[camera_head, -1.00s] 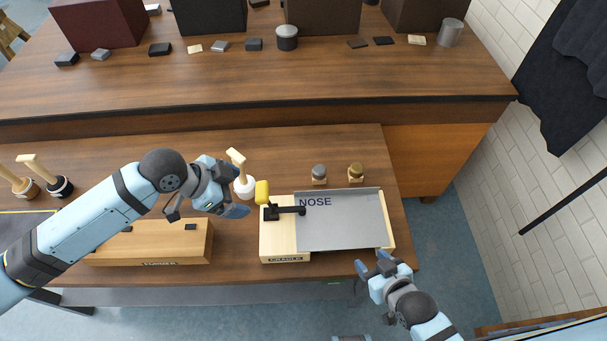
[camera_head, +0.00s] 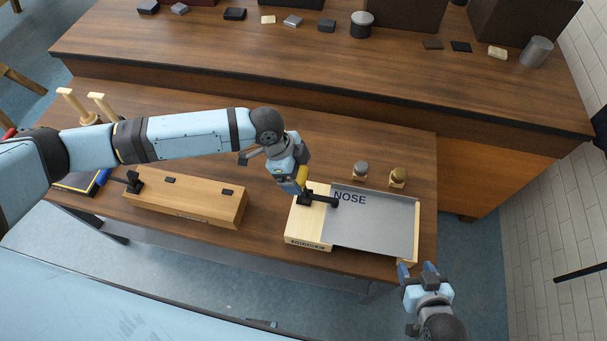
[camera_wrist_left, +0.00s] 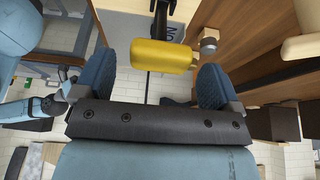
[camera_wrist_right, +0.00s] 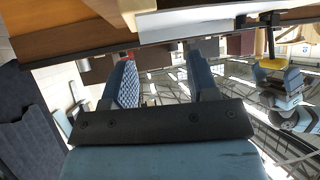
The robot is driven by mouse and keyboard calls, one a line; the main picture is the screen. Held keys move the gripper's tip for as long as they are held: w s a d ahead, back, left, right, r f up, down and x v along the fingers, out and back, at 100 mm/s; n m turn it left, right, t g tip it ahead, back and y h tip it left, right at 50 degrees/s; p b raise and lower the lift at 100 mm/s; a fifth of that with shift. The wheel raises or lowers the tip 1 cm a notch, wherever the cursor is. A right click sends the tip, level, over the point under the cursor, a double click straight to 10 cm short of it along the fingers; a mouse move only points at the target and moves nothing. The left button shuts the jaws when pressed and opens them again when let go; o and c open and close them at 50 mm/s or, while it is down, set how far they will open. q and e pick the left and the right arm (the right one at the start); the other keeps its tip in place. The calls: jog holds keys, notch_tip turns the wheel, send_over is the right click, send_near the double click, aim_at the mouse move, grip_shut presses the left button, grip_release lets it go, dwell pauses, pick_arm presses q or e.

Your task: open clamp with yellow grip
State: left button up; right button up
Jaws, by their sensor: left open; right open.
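The clamp (camera_head: 320,199) is black with a yellow grip (camera_head: 302,177) and is fixed on a pale wooden block (camera_head: 305,226). Its black arm reaches over a grey metal sheet (camera_head: 375,225) marked NOSE. My left gripper (camera_head: 297,182) is at the yellow grip. In the left wrist view the yellow grip (camera_wrist_left: 161,56) lies across the gap between the open fingers, near their tips. My right gripper (camera_head: 418,268) is open and empty, just off the table's front edge near the sheet's right corner. The yellow grip also shows in the right wrist view (camera_wrist_right: 273,64).
A long wooden block (camera_head: 190,195) with a black clamp lies to the left. Two small knobbed pieces (camera_head: 398,177) stand behind the sheet. Mallets (camera_head: 97,105) stand at the back left. A raised bench (camera_head: 300,80) runs behind the table.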

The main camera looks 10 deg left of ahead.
pick_arm(q)
jog(key=shift+x, duration=1.2)
jog(key=shift+d+f, duration=0.25)
jog(key=shift+f, duration=0.3)
pick_arm(e)
jog(key=shift+w+a, duration=0.1)
jog(key=shift+w, duration=0.1)
jog(key=shift+f, duration=0.1)
pick_arm(q)
jog(key=c, duration=1.3)
jog(key=shift+w, duration=0.1)
